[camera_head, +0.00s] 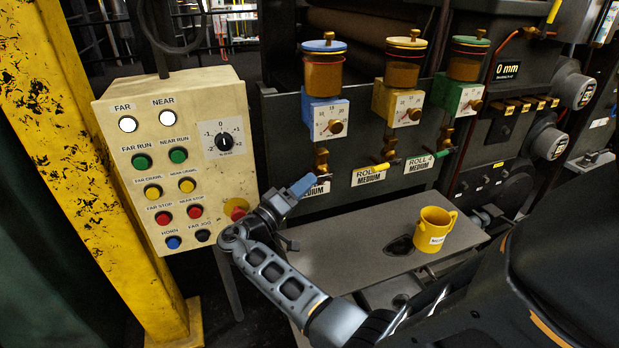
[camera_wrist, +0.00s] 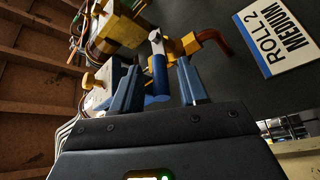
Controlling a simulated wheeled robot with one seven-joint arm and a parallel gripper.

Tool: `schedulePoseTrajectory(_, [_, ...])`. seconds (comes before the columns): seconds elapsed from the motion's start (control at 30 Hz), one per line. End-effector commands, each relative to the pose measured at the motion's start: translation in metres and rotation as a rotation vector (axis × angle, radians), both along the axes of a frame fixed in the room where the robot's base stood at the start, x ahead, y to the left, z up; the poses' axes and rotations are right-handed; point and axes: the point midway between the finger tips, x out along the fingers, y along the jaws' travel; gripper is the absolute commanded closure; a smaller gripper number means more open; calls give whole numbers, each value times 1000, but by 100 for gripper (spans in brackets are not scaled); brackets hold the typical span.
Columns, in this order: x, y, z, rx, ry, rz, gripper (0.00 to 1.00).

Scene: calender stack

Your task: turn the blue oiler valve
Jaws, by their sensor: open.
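The blue oiler (camera_head: 322,112), with a blue lid, is the leftmost of three on the dark machine panel. Its valve has a blue handle (camera_head: 303,186) low on the panel, by a partly hidden label. My gripper (camera_head: 286,199) is at this handle, reaching up from the lower left. In the wrist view my gripper (camera_wrist: 160,84) is open, with one finger on each side of the blue handle (camera_wrist: 160,75). The handle stands between the fingers; I cannot tell whether either touches it. The brass valve body (camera_wrist: 184,46) is just beyond the fingertips.
Yellow (camera_head: 398,103) and green (camera_head: 460,98) oilers stand to the right. A grey bench (camera_head: 340,240) below holds a yellow mug (camera_head: 435,232) beside a dark spill. A beige button box (camera_head: 180,160) is close to my arm's left. The ROLL 2 label (camera_wrist: 284,38) is right of the valve.

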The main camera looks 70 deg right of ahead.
Motion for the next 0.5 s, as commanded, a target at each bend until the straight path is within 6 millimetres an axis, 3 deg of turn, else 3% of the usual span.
schedulePoseTrajectory(0.2, [-9,-21,5,0,1,0,57])
schedulePoseTrajectory(0.5, [-11,-25,5,1,1,1,57])
